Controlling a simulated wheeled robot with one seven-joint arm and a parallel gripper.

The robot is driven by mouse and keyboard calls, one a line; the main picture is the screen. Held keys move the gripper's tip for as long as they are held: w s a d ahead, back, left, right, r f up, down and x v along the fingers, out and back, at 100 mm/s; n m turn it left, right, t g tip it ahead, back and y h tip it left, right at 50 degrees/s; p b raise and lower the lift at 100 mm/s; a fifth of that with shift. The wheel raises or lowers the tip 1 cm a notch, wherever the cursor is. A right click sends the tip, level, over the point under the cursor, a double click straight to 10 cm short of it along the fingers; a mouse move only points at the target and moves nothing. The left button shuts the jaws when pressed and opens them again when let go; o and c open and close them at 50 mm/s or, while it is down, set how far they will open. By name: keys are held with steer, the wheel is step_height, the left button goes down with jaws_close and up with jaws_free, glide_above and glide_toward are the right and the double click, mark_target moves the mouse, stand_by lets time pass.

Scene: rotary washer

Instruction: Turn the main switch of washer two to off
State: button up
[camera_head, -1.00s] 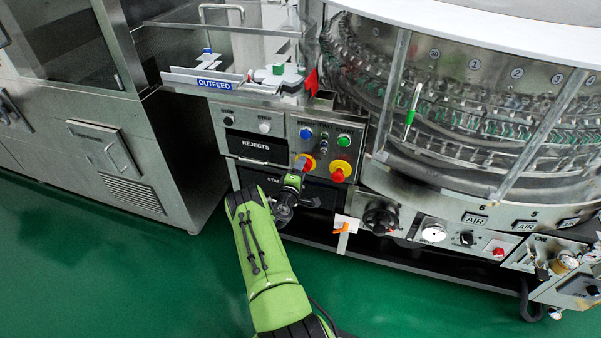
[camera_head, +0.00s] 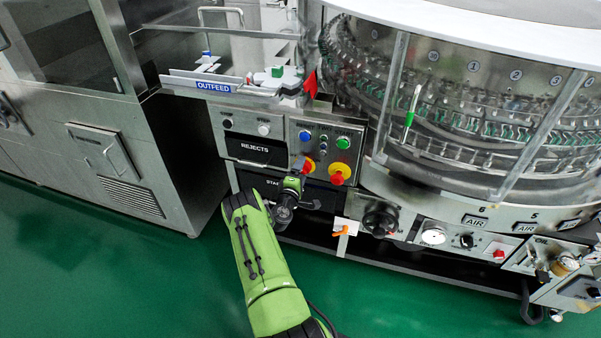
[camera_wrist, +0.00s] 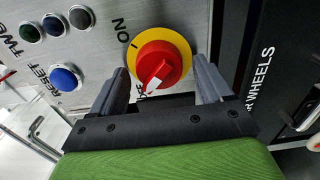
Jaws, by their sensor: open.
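The main switch (camera_wrist: 160,66) is a red knob on a yellow disc. In the wrist view its white mark points down and to the left, towards a label that is mostly hidden. The ON label and its line lie at the disc's upper left. My gripper (camera_wrist: 163,74) is open, with one finger on each side of the switch; I cannot tell whether either touches it. In the head view the switch (camera_head: 309,167) is partly covered by my gripper (camera_head: 297,178).
A second red-and-yellow control (camera_head: 340,174) sits close to the right. Blue (camera_head: 305,135) and green (camera_head: 343,142) buttons are above. The REJECTS drawer (camera_head: 257,149) is to the left. A glass-fronted washer carousel (camera_head: 460,115) stands at right. Green floor is clear at lower left.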

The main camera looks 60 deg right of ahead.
steer(key=s+a+p, duration=0.2)
steer(key=a+p, duration=0.3)
steer(key=a, duration=1)
steer(key=shift+s+a+p, duration=0.25)
steer(key=shift+p, duration=0.15)
steer(key=shift+r, duration=0.1)
